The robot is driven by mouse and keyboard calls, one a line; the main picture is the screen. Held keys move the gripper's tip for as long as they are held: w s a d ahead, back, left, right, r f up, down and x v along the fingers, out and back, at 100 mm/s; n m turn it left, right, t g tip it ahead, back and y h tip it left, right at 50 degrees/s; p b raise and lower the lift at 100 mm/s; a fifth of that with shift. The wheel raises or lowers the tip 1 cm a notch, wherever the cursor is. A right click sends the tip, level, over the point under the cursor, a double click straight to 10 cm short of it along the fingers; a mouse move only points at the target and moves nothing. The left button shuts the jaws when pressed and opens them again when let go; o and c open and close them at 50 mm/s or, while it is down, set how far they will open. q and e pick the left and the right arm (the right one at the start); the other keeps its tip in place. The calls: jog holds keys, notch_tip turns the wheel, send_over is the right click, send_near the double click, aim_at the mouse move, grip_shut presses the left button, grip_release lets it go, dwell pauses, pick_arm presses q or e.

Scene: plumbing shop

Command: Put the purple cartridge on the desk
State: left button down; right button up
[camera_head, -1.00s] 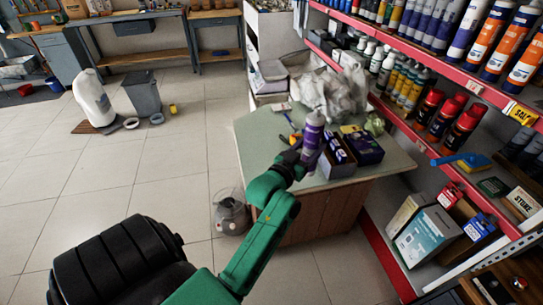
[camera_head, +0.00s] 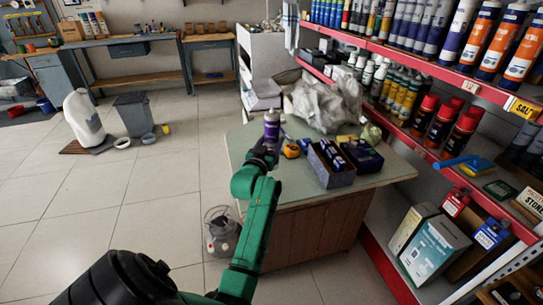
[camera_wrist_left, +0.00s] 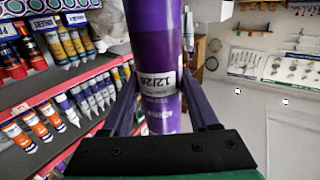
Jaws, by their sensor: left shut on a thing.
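The purple cartridge (camera_head: 271,127) is in my left gripper (camera_head: 264,152), held upright over the left part of the green-topped desk (camera_head: 245,140). In the left wrist view the cartridge (camera_wrist_left: 160,60) stands between the two fingers of my left gripper (camera_wrist_left: 160,105), which are shut on it. Its label shows white printed bands. The gripper hides its lower end in the head view, so I cannot tell whether it touches the desk top. My right gripper is not in view.
On the desk are an open box of dark packs (camera_head: 331,166), a dark blue box (camera_head: 362,156), an orange tape measure (camera_head: 291,151) and a crumpled grey bag (camera_head: 325,100). Red-edged shelves (camera_head: 420,65) with tubes and cans stand at the right.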

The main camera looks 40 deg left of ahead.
pick_arm(q)
jog(key=shift+f, duration=2.4)
jog(key=shift+c, duration=0.8)
grip_release()
jog(key=shift+d+f, duration=0.1)
jog(key=v, duration=1.2)
